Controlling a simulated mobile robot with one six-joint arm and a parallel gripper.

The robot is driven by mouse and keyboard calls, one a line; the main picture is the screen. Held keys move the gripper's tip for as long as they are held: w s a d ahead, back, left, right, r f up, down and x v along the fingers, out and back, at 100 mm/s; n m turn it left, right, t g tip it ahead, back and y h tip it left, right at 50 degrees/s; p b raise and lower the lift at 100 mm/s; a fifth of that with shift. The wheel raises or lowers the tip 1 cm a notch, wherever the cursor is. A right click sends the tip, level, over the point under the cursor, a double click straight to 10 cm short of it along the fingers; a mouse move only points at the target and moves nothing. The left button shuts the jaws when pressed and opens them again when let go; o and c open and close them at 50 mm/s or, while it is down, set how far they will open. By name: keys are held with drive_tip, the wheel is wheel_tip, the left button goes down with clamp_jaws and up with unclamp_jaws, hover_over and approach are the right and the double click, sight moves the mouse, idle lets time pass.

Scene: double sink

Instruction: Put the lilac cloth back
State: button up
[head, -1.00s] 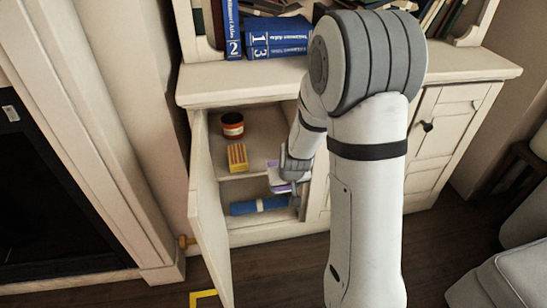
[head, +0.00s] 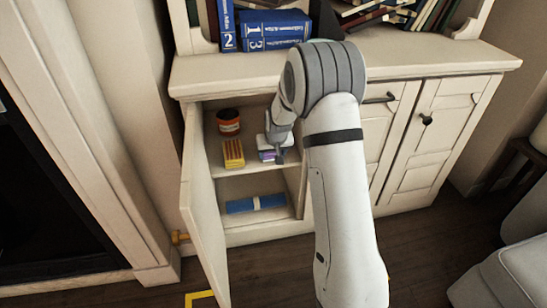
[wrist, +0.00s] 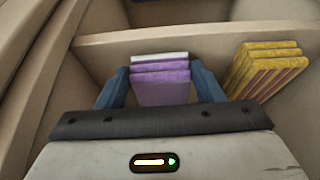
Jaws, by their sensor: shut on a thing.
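The lilac cloth (head: 267,156) is a folded stack with a pale layer, at the right of the cabinet's upper shelf (head: 254,134). My gripper (head: 278,148) reaches into the open cabinet from the front and is shut on it. In the wrist view the lilac cloth (wrist: 161,85) sits between my two blue-grey fingers, one on each side. It is level with the shelf, but I cannot tell whether it rests on it. My gripper hides part of the cloth in the head view.
A yellow-and-red striped stack (head: 233,154) lies beside the lilac cloth, with a dark-lidded orange jar (head: 228,121) behind it. A blue roll with a pale band (head: 243,205) lies on the lower shelf. The cabinet door (head: 204,210) stands open at the left.

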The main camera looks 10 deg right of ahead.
drive_tip(key=o, duration=0.9)
drive_tip(key=shift+f, duration=0.35)
drive_tip(key=shift+r, duration=0.1)
drive_tip(key=p+v, duration=0.4)
drive_tip(key=v, duration=0.7)
drive_tip(key=s+r+g, duration=0.1)
drive_tip(key=s+r, duration=0.2)
drive_tip(key=s, duration=0.8)
drive_tip(key=s+r+g, duration=0.1)
drive_tip(key=s+r, duration=0.2)
drive_tip(key=s, duration=0.8)
drive_tip(key=s+a+r+g, duration=0.1)
drive_tip(key=s+r, duration=0.2)
drive_tip(key=s, duration=0.8)
drive_tip(key=shift+r+g, duration=0.15)
drive_tip(key=shift+g, duration=0.15)
